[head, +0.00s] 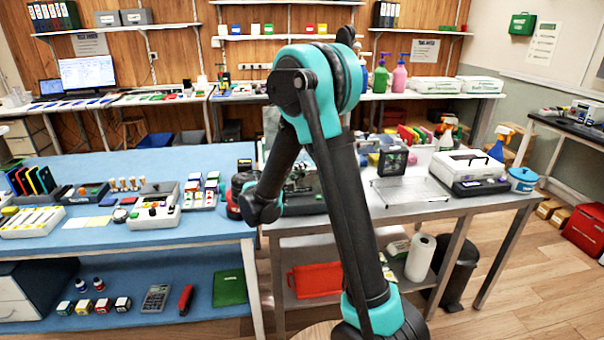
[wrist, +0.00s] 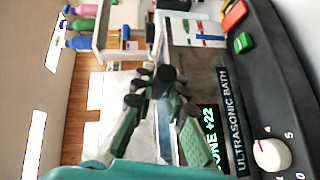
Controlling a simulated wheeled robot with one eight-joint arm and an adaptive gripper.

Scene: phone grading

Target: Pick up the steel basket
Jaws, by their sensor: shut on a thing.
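My gripper (wrist: 152,88) shows in the wrist view, with its dark green, black-tipped fingers closed together at the near edge of the ultrasonic bath (wrist: 235,110). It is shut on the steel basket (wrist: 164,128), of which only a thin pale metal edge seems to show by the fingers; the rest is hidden. I cannot tell how far the basket is raised. The bath has a dark front with a white dial and a green lit display. In the head view my arm hides the gripper and the basket, and the dark bath (head: 305,198) shows only partly behind it.
A blue table (head: 215,222) with trays and small items stands on the left. The floor at the right is partly clear.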

